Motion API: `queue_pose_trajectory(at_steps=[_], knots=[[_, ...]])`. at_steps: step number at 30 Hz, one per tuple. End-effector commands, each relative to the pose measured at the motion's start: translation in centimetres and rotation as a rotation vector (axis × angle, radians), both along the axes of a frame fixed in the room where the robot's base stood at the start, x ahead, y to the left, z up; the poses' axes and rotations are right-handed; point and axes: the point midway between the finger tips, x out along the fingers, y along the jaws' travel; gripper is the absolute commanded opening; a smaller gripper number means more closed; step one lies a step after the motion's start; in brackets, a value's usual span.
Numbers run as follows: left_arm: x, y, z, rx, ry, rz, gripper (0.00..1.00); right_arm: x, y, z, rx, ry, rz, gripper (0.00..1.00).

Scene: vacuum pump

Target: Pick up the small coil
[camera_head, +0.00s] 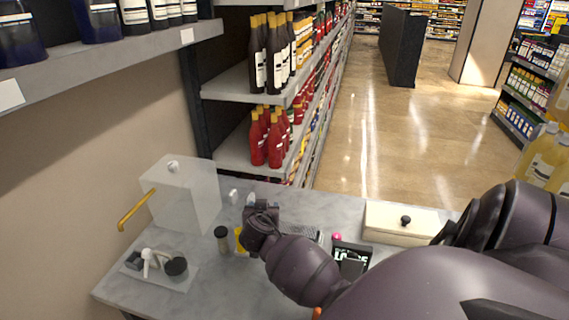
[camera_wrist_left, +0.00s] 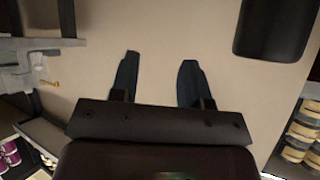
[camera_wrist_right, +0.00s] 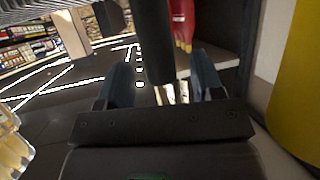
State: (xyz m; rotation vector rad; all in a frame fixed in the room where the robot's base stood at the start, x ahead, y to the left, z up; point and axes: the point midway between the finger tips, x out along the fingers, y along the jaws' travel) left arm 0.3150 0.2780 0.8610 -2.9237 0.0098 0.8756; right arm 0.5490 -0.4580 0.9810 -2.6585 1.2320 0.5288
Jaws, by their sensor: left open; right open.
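A small grey ribbed piece (camera_head: 308,233), which may be the small coil, lies on the table just right of my right gripper (camera_head: 261,212) in the head view. The wrist and forearm partly hide it. The right gripper is low over the table; in the right wrist view its fingers (camera_wrist_right: 158,85) are apart, with a dark upright bar (camera_wrist_right: 155,40) showing between or beyond them. I cannot tell whether it touches them. My left gripper (camera_wrist_left: 158,80) is open and empty in its wrist view, against a plain beige surface, and is outside the head view.
The grey table (camera_head: 130,285) holds a translucent box with a yellow handle (camera_head: 135,210), a tray (camera_head: 180,278) with small parts, a dark-capped jar (camera_head: 222,240), a yellow piece (camera_head: 239,240), a pink knob (camera_head: 337,237) and a cream box (camera_head: 400,223). Bottle shelves (camera_head: 235,85) stand behind.

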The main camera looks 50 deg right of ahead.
Motion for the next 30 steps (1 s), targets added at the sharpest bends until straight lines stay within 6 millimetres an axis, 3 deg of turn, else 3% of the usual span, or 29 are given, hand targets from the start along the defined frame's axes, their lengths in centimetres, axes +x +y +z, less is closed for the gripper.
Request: queue_pose_trajectory(at_steps=[11,23,30], knots=[[-0.07,0.00,0.00,-0.001,0.002,0.001,0.43,0.55,-0.63,-0.40,0.001,0.001,0.000,0.61],[-0.15,0.02,-0.03,-0.001,0.003,0.001,0.43,0.53,-0.61,-0.40,0.001,0.001,0.000,0.01],[-0.16,0.02,-0.02,-0.001,0.003,0.001,0.43,0.56,-0.63,-0.33,-0.001,-0.001,0.001,0.00]])
